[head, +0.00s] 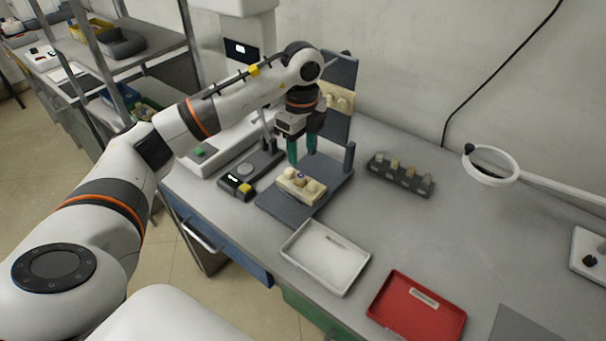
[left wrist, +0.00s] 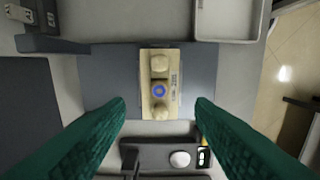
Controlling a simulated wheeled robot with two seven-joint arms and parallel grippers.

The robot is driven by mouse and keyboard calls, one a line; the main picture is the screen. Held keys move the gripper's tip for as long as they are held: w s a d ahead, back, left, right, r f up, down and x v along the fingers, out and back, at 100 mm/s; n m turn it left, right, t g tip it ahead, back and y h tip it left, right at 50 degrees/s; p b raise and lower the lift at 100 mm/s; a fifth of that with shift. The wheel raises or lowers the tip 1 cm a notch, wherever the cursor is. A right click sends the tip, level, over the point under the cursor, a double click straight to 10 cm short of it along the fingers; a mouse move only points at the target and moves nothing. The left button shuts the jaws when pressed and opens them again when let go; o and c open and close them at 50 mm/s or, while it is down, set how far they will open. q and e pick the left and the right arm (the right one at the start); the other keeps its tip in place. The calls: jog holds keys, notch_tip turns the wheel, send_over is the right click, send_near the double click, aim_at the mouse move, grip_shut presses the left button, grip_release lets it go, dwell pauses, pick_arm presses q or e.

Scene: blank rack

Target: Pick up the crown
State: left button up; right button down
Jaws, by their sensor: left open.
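A beige block (head: 295,191) with raised tooth-like knobs lies on a dark grey fixture plate (head: 330,185). A small piece with a blue-purple ring (head: 300,176) sits among the knobs and looks like the crown. In the left wrist view the ringed piece (left wrist: 159,90) shows near the middle of the block (left wrist: 173,65). My left gripper (head: 302,150) has green fingers pointing down, above and slightly behind the block. In the left wrist view its fingers (left wrist: 160,108) are spread wide on either side, with nothing between them. My right gripper is not in view.
A dark rack (head: 402,178) with several small blanks stands to the right. A white tray (head: 325,257) and a red tray (head: 416,308) lie in front. A post (head: 348,160) rises from the plate's back corner. A small dark device (head: 237,186) is left of the plate.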

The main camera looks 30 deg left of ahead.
aim_at(302, 176)
pick_arm(q)
notch_tip(302, 176, down, 8)
jog(key=shift+f+p, duration=0.1)
jog(key=shift+p, duration=0.5)
jog(key=c, duration=1.1)
